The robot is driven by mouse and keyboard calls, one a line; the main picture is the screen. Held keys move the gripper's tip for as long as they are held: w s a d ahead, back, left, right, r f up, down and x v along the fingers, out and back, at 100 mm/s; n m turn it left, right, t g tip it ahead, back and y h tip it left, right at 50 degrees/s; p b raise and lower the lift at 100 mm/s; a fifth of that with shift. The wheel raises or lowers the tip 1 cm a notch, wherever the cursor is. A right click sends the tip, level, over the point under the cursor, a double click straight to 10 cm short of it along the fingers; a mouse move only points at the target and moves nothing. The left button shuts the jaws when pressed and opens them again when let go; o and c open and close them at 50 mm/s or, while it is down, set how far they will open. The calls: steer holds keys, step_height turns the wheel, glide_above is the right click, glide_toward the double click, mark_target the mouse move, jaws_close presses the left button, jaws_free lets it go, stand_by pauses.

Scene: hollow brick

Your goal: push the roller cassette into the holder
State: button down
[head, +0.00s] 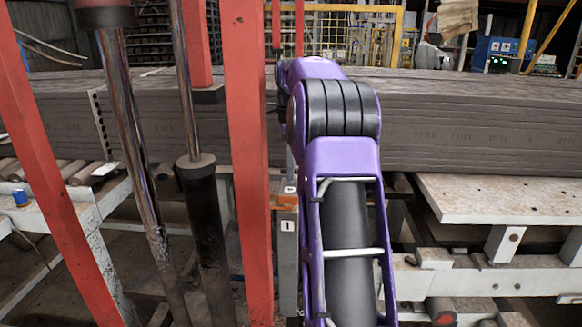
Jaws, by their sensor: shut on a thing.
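My purple arm rises through the middle of the head view and bends at a black ribbed joint near the top. It covers much of what lies behind it. I cannot make out my gripper; it is hidden behind the arm or out of the picture. I cannot identify the roller cassette or its holder.
Red posts (245,150) and a dark cylinder with a shiny rod (204,220) stand close on the left. Long stacks of grey-brown boards (470,130) run across behind. A pale frame with a flat plate (510,198) fills the right. Rollers (85,173) lie at left.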

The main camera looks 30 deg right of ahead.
steer(key=shift+f+b, duration=0.35)
steer(key=shift+f, duration=0.4)
steer(key=c, duration=0.7)
jaws_free()
steer(key=shift+c, duration=0.2)
steer(key=shift+f, duration=0.1)
step_height(320, 180, up, 12)
steer(key=p, duration=0.2)
steer(key=shift+w+d, duration=0.2)
steer(key=shift+w, duration=0.05)
